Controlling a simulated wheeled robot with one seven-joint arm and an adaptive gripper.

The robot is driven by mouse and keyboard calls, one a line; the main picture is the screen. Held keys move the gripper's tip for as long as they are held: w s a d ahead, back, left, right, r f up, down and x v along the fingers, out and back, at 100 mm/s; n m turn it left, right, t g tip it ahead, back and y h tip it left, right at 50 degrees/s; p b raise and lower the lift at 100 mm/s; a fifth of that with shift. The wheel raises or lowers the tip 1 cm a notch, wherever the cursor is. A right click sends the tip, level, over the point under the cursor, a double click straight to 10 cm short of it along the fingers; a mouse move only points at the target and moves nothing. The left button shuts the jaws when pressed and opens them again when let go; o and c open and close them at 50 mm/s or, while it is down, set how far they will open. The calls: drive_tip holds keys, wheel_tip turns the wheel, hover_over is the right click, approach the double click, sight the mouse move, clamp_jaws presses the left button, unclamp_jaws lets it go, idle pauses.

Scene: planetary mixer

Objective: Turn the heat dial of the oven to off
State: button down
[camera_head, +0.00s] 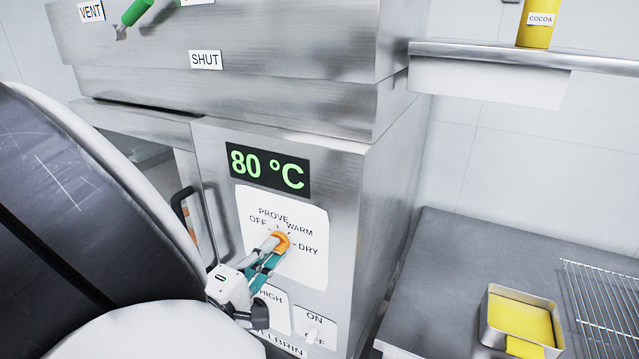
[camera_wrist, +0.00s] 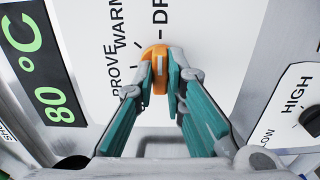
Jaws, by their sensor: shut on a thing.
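The heat dial (camera_head: 282,239) is an orange knob on a white panel of the steel oven (camera_head: 345,215), with OFF, PROVE, WARM and DRY printed around it. It also shows in the wrist view (camera_wrist: 157,54), with a pale mark on its face; I cannot tell surely which label the mark points to. My gripper (camera_head: 275,246) is shut on the dial, with one grey-tipped teal finger (camera_wrist: 135,92) on its left side and the other (camera_wrist: 183,84) on its right. The fingers hide part of its sides. The OFF label is left of the dial in the head view.
The green display (camera_head: 267,172) above the dial reads 80 °C. Below are a LOW/HIGH control (camera_wrist: 289,110) and an ON/OFF switch (camera_head: 311,335). A door handle (camera_head: 186,215) stands left of the panel. A counter (camera_head: 470,255) with a yellow-filled tin (camera_head: 490,331) and wire rack (camera_head: 595,290) is at right.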

drive_tip(key=shift+n+p, duration=0.9)
drive_tip(key=shift+n, duration=1.4)
drive_tip(key=shift+n+p, duration=0.8)
drive_tip(key=shift+n, duration=1.5)
